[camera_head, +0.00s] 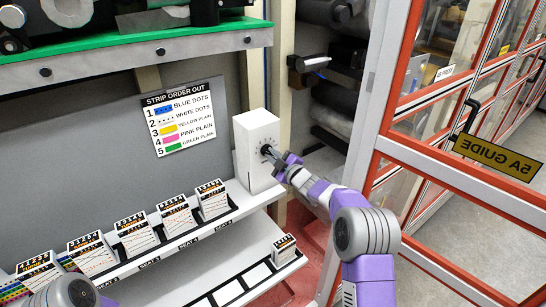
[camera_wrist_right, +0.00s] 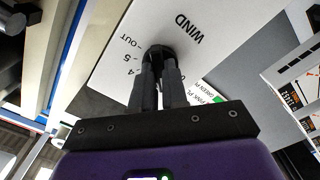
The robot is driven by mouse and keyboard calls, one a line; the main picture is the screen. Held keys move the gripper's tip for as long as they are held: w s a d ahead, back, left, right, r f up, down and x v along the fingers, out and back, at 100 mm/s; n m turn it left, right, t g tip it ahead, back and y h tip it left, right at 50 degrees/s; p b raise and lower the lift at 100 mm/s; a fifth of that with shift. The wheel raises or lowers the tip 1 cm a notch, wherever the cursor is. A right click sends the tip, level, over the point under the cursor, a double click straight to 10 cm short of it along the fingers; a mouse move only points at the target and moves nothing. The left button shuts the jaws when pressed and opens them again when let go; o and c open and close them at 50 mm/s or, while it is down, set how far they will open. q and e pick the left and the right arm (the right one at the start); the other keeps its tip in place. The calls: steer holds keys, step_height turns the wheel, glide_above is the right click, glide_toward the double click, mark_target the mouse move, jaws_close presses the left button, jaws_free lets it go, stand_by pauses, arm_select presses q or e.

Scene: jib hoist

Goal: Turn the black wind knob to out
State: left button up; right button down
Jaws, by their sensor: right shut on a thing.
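The black wind knob (camera_head: 265,150) is on the front face of a white box (camera_head: 241,152) near the middle of the head view. It also shows in the right wrist view (camera_wrist_right: 158,50), with the printed words WIND and OUT and some numbers around it. My right gripper (camera_head: 272,155) reaches it from the lower right. In the right wrist view its two dark fingers (camera_wrist_right: 159,68) are closed on the knob. The fingers partly cover the knob, so I cannot tell which mark it points to. Of my left arm only a purple and grey part shows at the bottom left; its gripper is out of view.
A sign (camera_head: 184,116) reading STRIP ORDER OUT hangs left of the box. Below it, a white ledge holds several card stacks (camera_head: 212,198). A lower shelf (camera_head: 236,262) carries one small stack (camera_head: 284,249). A red-framed glass door (camera_head: 455,165) stands close to the right of my right arm.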

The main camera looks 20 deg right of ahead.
steer(key=shift+m+p, duration=1.8)
steer(key=shift+m, duration=12)
steer(key=c, duration=1.1)
jaws_free()
steer(key=shift+c, duration=0.2)
steer(key=shift+s, duration=0.1)
